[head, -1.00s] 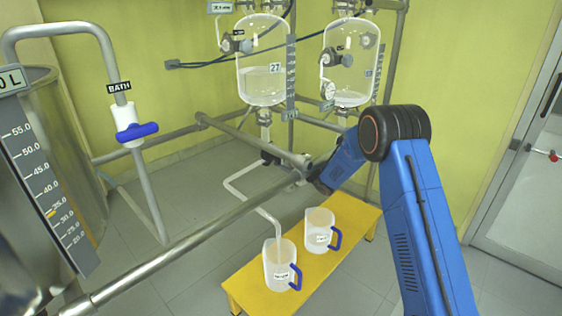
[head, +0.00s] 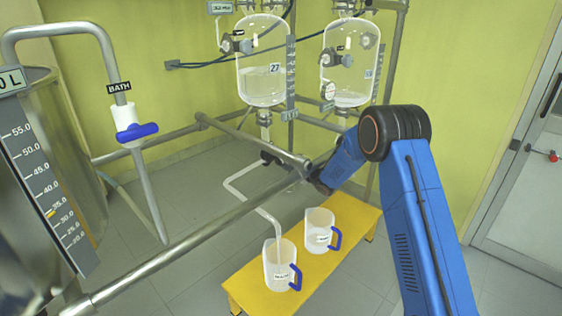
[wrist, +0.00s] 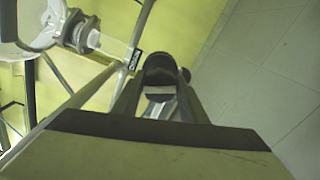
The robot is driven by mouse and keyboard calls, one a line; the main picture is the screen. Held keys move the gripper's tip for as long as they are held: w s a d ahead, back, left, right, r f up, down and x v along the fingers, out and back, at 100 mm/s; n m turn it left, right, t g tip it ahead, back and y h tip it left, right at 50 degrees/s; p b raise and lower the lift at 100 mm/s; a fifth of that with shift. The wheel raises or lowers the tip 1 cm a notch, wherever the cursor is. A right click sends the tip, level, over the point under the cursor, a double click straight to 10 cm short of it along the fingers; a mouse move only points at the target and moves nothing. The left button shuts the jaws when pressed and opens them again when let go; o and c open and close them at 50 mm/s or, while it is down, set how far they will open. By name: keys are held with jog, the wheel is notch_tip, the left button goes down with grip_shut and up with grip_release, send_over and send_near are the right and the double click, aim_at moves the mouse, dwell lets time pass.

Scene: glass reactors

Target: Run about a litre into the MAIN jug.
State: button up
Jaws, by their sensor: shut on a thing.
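The front jug (head: 279,266), clear with a blue handle, stands on a yellow bench (head: 251,292) under the end of a bent outlet pipe (head: 240,188). A second such jug (head: 319,232) stands behind it to the right. I cannot read their labels surely, nor tell whether liquid runs. The left glass reactor (head: 261,87) holds clear liquid at its "27" tag, with a drain below. My gripper (wrist: 160,82) is shut on a dark rounded handle (wrist: 160,63) in the wrist view. In the head view its fingertips are hidden near the rail joint.
A right glass reactor (head: 350,70) stands beside the left one. A metal rail (head: 190,241) crosses in front. A steel tank with a scale (head: 45,180) and a BATH tap with blue handle (head: 137,132) are at left. Floor is clear right of the bench.

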jog(key=shift+f, duration=0.15)
jog(key=o, duration=1.1)
jog(key=shift+c, duration=0.2)
jog(key=v, duration=1.7)
jog(key=shift+s+d, duration=0.2)
